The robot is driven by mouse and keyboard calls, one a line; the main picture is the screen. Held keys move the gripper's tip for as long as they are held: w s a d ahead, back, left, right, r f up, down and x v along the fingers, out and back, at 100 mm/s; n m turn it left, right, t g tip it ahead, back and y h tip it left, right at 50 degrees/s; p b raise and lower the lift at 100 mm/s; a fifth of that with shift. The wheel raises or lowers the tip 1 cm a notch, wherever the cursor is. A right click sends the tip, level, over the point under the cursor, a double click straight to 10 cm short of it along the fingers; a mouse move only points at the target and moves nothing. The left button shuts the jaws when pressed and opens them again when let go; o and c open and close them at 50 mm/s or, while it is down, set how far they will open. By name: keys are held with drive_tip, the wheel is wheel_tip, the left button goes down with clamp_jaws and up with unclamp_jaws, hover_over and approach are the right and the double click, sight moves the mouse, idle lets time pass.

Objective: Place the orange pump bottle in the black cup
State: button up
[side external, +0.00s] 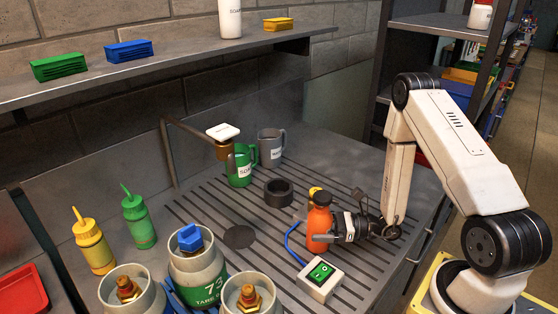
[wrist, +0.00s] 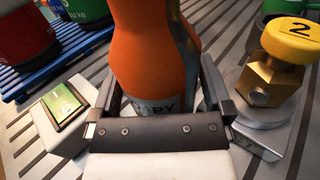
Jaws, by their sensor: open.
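The orange pump bottle (side external: 320,222) stands upright on the slatted bench, with a label low on its body. In the wrist view the orange bottle (wrist: 155,50) fills the space between my fingers, its top out of frame. My gripper (side external: 328,230) is open, low at the bottle, with one finger on each side; it also shows in the wrist view (wrist: 160,85). I cannot tell whether either finger touches the bottle. The black cup (side external: 278,192), short and round with an open top, stands behind and left of the bottle.
A switch box (side external: 320,280) with a blue cable sits close in front of the bottle. A yellow-capped brass piece (wrist: 268,75) stands beside my right finger in the wrist view. Green (side external: 241,165) and grey (side external: 271,148) mugs stand behind the cup.

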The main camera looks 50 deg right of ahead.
drive_tip(key=shift+v, duration=5.9)
drive_tip(key=shift+a+r+n+g+y, duration=0.15)
drive_tip(key=shift+a+n+g+y, duration=0.3)
drive_tip(key=shift+n+g, duration=0.2)
drive_tip(key=a+n+g, duration=0.2)
drive_tip(key=a+r+n+g+y, duration=0.1)
drive_tip(key=a+n+g, duration=0.1)
drive_tip(key=g, duration=0.1)
drive_tip(key=s+a+n+g, duration=0.1)
drive_tip(key=a+n+g, duration=0.1)
drive_tip(key=g, duration=0.1)
drive_tip(key=shift+r+n, duration=0.25)
drive_tip(key=shift+n, duration=0.1)
drive_tip(key=n+g+h, duration=0.1)
drive_tip(key=n+g, duration=0.1)
drive_tip(key=s+a+n+g+h, duration=0.1)
drive_tip(key=n, duration=0.1)
drive_tip(key=s+a+n+g+h, duration=0.1)
drive_tip(key=g, duration=0.1)
drive_tip(key=shift+a+r+n+g, duration=0.2)
drive_tip(key=shift+r+n+g, duration=0.15)
drive_tip(key=shift+r+n, duration=0.05)
drive_tip(key=w+a+r+n+t+h, duration=0.3)
drive_tip(key=w+r+n+h, duration=0.2)
drive_tip(key=n+h, duration=0.5)
wheel_tip(320, 180, up, 3)
drive_tip(key=n, duration=0.4)
drive_tip(key=shift+w+f+t, duration=0.2)
drive_tip(key=shift+w+t, duration=0.2)
